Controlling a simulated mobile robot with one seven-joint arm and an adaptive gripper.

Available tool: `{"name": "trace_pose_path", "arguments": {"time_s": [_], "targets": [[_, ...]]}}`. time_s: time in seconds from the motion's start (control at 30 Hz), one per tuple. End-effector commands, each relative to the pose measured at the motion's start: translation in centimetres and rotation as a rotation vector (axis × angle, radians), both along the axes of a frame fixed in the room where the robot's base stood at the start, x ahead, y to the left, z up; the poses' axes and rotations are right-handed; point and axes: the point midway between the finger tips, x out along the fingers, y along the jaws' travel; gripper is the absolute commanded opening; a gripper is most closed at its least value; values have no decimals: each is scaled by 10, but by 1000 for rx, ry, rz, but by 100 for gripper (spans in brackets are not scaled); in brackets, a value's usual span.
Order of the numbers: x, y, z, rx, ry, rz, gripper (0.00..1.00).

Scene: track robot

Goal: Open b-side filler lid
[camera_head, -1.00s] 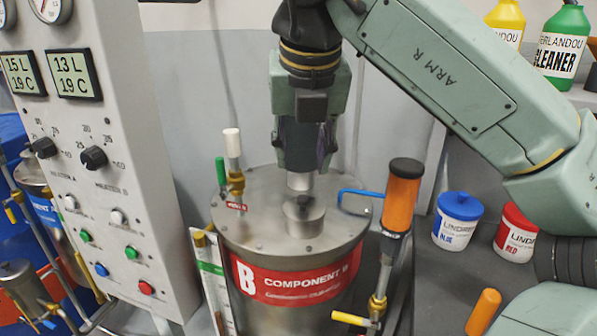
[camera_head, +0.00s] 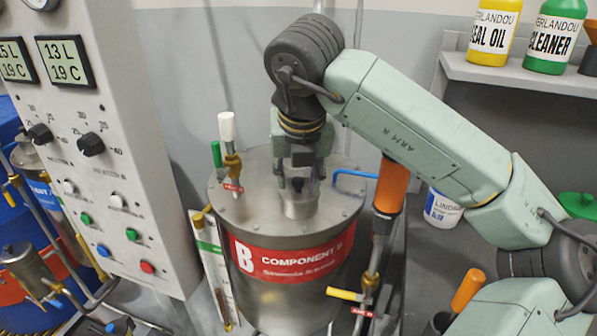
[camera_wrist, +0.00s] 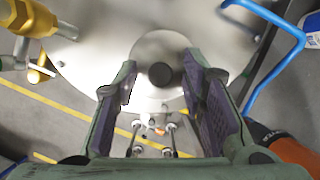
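The B-side tank (camera_head: 290,305) is a steel drum with a red "COMPONENT B" label. Its filler lid (camera_head: 300,208) is a short round steel cap on top of the tank, with a small black knob in the middle. The lid also shows in the wrist view (camera_wrist: 150,48), with its black knob (camera_wrist: 160,75). My gripper (camera_head: 299,184) points down just over the lid. In the wrist view my gripper (camera_wrist: 160,78) is open, its two fingers apart on either side of the knob, with gaps visible. I cannot tell whether the fingertips reach down to the knob's level.
A blue bent handle (camera_head: 355,174) and an orange-handled tool (camera_head: 390,186) stand right of the lid. A brass valve with a white handle (camera_head: 227,128) stands at left. The grey control panel (camera_head: 85,170) is further left. Bottles (camera_head: 493,32) stand on a shelf at right.

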Motion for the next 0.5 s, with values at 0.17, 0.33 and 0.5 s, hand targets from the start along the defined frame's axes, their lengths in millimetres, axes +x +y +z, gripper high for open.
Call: {"name": "trace_pose_path", "arguments": {"time_s": [0.17, 0.33, 0.5], "targets": [[0, 0, 0, 0, 0, 0, 37], [0, 0, 0, 0, 0, 0, 26], [0, 0, 0, 0, 0, 0, 14]]}}
